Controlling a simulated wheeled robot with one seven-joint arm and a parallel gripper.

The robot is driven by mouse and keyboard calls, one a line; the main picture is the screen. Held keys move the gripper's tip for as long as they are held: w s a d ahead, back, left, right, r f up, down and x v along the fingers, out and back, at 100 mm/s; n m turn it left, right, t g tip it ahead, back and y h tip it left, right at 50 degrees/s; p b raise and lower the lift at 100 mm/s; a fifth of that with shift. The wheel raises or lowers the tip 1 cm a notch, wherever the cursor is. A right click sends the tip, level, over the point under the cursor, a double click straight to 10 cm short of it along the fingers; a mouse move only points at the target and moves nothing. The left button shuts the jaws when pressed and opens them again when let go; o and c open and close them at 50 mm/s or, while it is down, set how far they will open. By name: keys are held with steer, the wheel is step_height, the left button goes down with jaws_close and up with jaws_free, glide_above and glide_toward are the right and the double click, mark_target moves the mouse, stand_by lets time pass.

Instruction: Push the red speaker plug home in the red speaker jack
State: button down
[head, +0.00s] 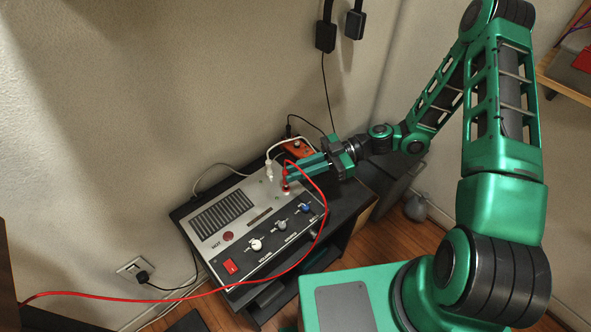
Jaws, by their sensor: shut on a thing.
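The red speaker plug (285,184) stands roughly upright at the top right part of the grey amplifier panel (220,210). Its red cable leaves the top, arches to the right and runs down to the left. My gripper (289,176) reaches in from the right, its green fingers shut on the red plug. The red speaker jack lies under the plug and is mostly hidden. The plug's tip is at the panel, but I cannot tell how deep it sits.
A white plug (269,169) with a white cable stands just left of the red one. An orange box (297,148) sits behind. Knobs (282,226) and a red switch (231,266) line the front. The red cable (323,225) loops across the right side. A wall closes the back.

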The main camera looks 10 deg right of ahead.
steer(key=shift+f, duration=1.25)
steer(key=c, duration=1.7)
jaws_free()
steer(key=shift+o, duration=0.2)
steer(key=shift+d, duration=0.1)
steer(key=v, duration=1)
steer(key=shift+w+d, duration=0.25)
steer(key=shift+d, duration=0.05)
